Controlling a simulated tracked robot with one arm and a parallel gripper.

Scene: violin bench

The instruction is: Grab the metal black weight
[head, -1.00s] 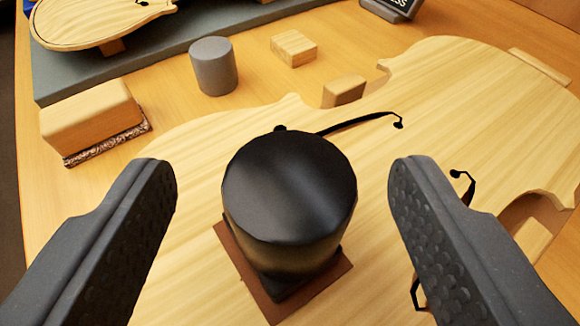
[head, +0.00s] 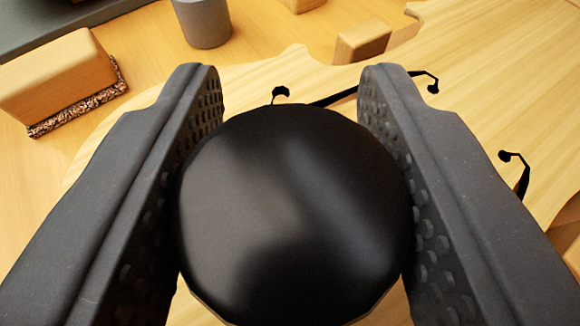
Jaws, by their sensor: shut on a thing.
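The black metal weight (head: 292,215) is a round, dark cylinder seen from above, large in the lower middle of the head view. My gripper (head: 288,190) has one finger on each side of it. Both textured pads meet the weight's sides, and the gripper is shut on it. The weight's lower part and the brown pad under it are hidden, so I cannot tell whether it still rests there.
A pale violin plate (head: 480,70) with dark f-holes lies below and around. A wooden block with a bristly underside (head: 60,80) is at upper left. A grey cylinder (head: 203,22) and a small wooden block (head: 362,42) stand beyond the weight.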

